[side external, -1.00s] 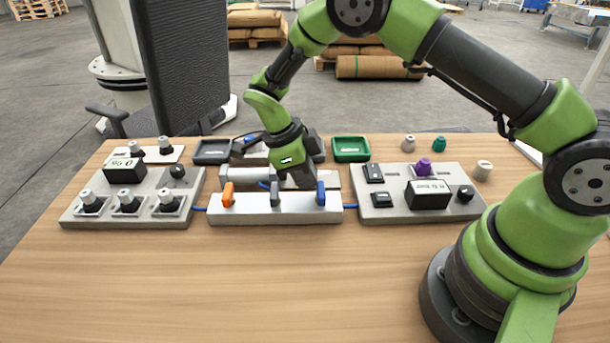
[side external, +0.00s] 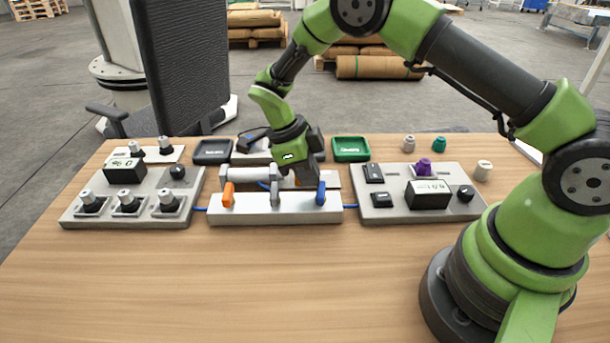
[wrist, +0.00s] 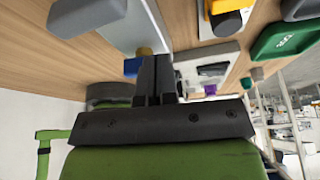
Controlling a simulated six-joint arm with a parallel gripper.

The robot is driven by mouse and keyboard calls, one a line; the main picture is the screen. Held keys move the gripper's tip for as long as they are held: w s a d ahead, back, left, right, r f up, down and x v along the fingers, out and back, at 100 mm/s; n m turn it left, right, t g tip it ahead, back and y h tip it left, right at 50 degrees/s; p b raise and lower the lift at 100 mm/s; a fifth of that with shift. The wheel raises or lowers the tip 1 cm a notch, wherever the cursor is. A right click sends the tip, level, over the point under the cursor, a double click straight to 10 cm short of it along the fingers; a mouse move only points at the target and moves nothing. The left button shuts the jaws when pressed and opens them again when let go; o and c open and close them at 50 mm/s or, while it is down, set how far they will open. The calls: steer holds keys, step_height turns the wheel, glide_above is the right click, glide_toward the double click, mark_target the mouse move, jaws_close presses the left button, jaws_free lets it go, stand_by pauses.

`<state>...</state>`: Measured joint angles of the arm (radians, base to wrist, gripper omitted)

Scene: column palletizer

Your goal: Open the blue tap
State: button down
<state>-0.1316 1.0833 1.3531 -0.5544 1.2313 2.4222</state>
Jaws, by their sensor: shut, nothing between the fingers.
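The blue tap (side external: 320,193) stands upright at the right end of the white manifold block (side external: 250,214) in the side external view. A grey tap (side external: 275,192) is in the middle and an orange tap (side external: 228,194) at the left end. My gripper (side external: 305,182) is shut and empty, just behind and left of the blue tap; I cannot tell if they touch. In the wrist view my gripper's closed fingers (wrist: 156,62) are beside the blue tap (wrist: 131,67), which they partly cover.
A control panel with a purple knob (side external: 424,166) stands to the right, and a panel with several grey knobs (side external: 166,200) to the left. Dark (side external: 212,151) and green (side external: 351,148) trays lie behind. The table front (side external: 250,285) is clear.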

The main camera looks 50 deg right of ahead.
steer(key=shift+d, duration=0.1)
steer(key=shift+d+m, duration=0.2)
steer(key=shift+m, duration=0.6)
steer(key=shift+s+d, duration=0.1)
steer(key=shift+d, duration=0.05)
steer(key=shift+s+d, duration=0.1)
steer(key=shift+d, duration=0.1)
steer(key=shift+s+d, duration=0.35)
steer(key=shift+d, duration=0.15)
steer(key=shift+s, duration=0.1)
steer(key=shift+s+d, duration=0.25)
steer(key=shift+s, duration=0.05)
steer(key=shift+y, duration=0.3)
steer(key=shift+a, duration=0.1)
stand_by(0.5)
